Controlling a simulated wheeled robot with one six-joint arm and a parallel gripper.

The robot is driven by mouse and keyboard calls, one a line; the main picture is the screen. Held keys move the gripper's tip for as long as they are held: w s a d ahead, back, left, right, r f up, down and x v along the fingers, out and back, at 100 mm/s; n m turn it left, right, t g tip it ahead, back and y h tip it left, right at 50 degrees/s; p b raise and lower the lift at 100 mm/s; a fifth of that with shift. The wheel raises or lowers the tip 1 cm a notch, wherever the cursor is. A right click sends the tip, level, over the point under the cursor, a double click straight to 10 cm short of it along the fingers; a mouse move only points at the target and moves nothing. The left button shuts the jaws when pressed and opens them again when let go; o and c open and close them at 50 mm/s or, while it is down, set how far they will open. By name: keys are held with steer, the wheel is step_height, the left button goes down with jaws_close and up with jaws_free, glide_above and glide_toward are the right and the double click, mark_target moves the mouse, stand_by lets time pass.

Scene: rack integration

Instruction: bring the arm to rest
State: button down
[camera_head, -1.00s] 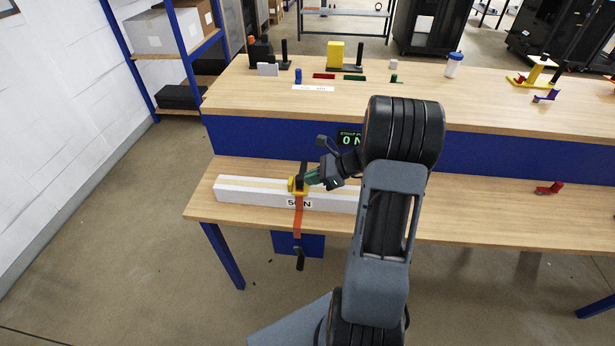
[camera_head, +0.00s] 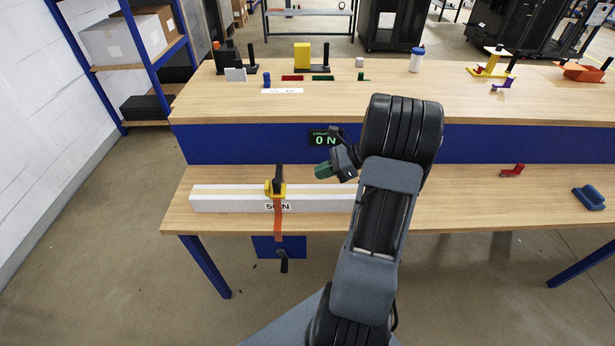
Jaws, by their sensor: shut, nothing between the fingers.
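My arm (camera_head: 382,210) rises from the bottom of the head view and bends at a large black joint over the lower bench. My gripper (camera_head: 322,171) points left from that joint, with green at its fingertips. It is shut and empty. It is above and to the right of the yellow buckle (camera_head: 275,189) and apart from it. An orange strap (camera_head: 278,222) runs through the buckle over a white beam (camera_head: 230,198) and hangs off the front edge, with a black handle (camera_head: 284,262) at its lower end.
The display (camera_head: 323,138) reads 0 N. A red part (camera_head: 513,170) and a blue part (camera_head: 589,198) lie on the lower bench (camera_head: 460,205) to the right. The upper shelf (camera_head: 440,98) carries several small objects. A blue-framed rack (camera_head: 125,60) stands at the left.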

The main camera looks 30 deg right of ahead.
steer(key=s+a+n+g+h+p, duration=0.1)
steer(key=s+a+n+g+h, duration=0.2)
steer(key=s+n+g+h, duration=0.35)
steer(key=s+a+r+n+t+h+p, duration=0.1)
steer(key=s+a+r+n+t+h, duration=0.1)
steer(key=a+r+n, duration=0.4)
steer(key=s+a+r+n+t+h+p, duration=0.2)
steer(key=a+r+n, duration=0.3)
steer(key=a+n, duration=0.6)
steer(key=shift+s+r+n, duration=0.25)
steer(key=shift+r+n, duration=0.1)
steer(key=shift+r, duration=0.05)
steer(key=shift+a, duration=0.1)
